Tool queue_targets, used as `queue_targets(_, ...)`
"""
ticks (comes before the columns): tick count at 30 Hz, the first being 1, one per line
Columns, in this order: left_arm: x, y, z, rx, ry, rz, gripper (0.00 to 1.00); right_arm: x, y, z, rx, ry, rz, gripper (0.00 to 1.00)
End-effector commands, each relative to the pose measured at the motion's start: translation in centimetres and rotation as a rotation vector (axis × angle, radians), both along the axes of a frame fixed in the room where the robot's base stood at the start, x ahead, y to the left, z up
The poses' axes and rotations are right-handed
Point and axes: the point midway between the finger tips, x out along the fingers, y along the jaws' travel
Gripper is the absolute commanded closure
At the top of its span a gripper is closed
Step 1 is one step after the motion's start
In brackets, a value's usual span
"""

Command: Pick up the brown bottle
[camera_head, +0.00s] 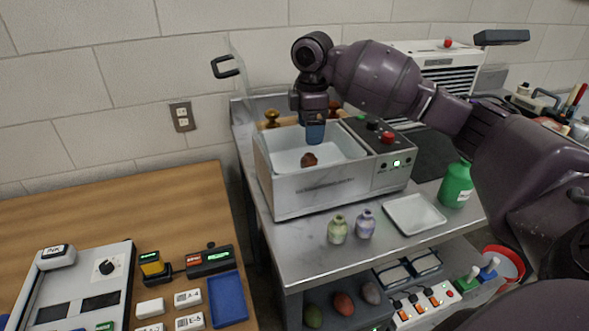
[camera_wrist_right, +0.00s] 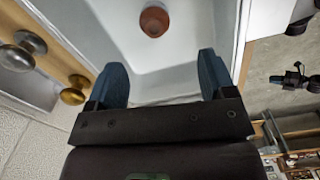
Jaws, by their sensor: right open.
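The brown bottle (camera_head: 309,160) is inside the white basin of a metal box-shaped machine (camera_head: 300,192). In the right wrist view the bottle (camera_wrist_right: 154,21) shows from above as a small round brown shape near the top edge. My right gripper (camera_head: 315,134) points down over the basin, above and behind the bottle. In the right wrist view its two blue fingers (camera_wrist_right: 161,68) are spread apart with nothing between them, and the bottle is ahead of them, not touched. My left gripper is not in view.
The machine's raised lid has a black handle (camera_head: 226,67). Its control panel (camera_head: 385,145) is right of the basin. On the bench stand a green bottle (camera_head: 456,186), two small jars (camera_head: 338,229) and a white tray (camera_head: 414,214). A wooden table (camera_head: 130,205) is at left.

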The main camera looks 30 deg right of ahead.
Motion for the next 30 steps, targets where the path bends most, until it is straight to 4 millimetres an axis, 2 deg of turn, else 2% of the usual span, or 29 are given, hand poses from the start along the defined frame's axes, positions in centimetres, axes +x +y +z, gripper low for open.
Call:
queue_targets(7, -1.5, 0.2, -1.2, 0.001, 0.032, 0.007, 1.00, 0.1, -0.1, -1.4, 0.001, 0.007, 0.001, 0.24)
queue_targets(12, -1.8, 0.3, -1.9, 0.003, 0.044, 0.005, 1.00, 0.1, -0.1, -3.9, 0.000, 0.009, 0.001, 0.24)
queue_targets(16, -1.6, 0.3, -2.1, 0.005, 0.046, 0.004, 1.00, 0.1, -0.1, -5.6, 0.001, 0.007, 0.001, 0.24)
queue_targets(23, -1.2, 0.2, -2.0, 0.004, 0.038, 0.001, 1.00, 0.3, -0.2, -6.8, 0.000, 0.006, 0.000, 0.24)
queue_targets(30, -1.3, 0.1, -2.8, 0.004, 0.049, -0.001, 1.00, 0.5, -0.5, -10.2, 0.001, 0.009, 0.000, 0.24)
